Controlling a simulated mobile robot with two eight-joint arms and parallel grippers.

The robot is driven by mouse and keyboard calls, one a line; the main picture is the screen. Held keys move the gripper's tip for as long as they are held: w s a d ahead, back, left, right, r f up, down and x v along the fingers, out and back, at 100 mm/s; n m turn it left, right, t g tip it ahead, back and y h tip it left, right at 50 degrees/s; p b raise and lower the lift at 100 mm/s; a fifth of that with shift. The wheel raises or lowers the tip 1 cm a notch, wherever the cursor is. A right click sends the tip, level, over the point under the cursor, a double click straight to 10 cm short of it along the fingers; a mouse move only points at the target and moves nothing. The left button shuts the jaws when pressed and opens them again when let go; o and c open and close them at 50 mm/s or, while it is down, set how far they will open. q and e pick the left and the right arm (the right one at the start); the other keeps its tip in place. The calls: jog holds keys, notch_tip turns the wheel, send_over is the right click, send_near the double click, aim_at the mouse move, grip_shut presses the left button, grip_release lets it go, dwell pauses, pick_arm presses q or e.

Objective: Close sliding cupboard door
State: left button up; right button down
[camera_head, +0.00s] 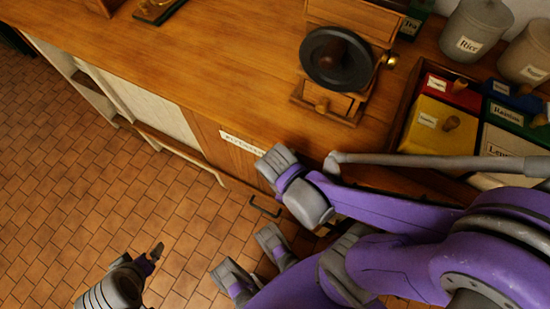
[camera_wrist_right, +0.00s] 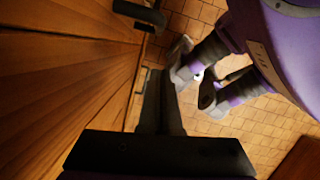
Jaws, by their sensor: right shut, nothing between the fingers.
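The wooden cupboard front (camera_head: 212,143) runs under the counter in the head view. A pale label (camera_head: 242,144) sits near its top edge and a dark handle (camera_head: 264,208) lower down. To its left is a pale area (camera_head: 150,105); I cannot tell whether this is a panel or the inside. My right gripper (camera_wrist_right: 161,78) is shut and empty close to the wooden front in the right wrist view; my arm hides it in the head view. A dark handle (camera_wrist_right: 143,78) shows beside its fingers. My left gripper (camera_head: 155,254) is over the floor at lower left, away from the cupboard; its jaws are unclear.
A wooden rail (camera_head: 180,150) runs low along the left front. The tiled floor (camera_head: 60,180) at left is clear.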

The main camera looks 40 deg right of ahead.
pick_arm(q)
notch_tip(320, 180, up, 7)
jog(key=p, duration=0.5)
jog(key=shift+w+d, duration=0.25)
pick_arm(e)
jog(key=v, duration=1.8)
jog(key=shift+d+r, duration=0.25)
jog(key=shift+r, duration=0.05)
jog(key=shift+s, duration=0.15)
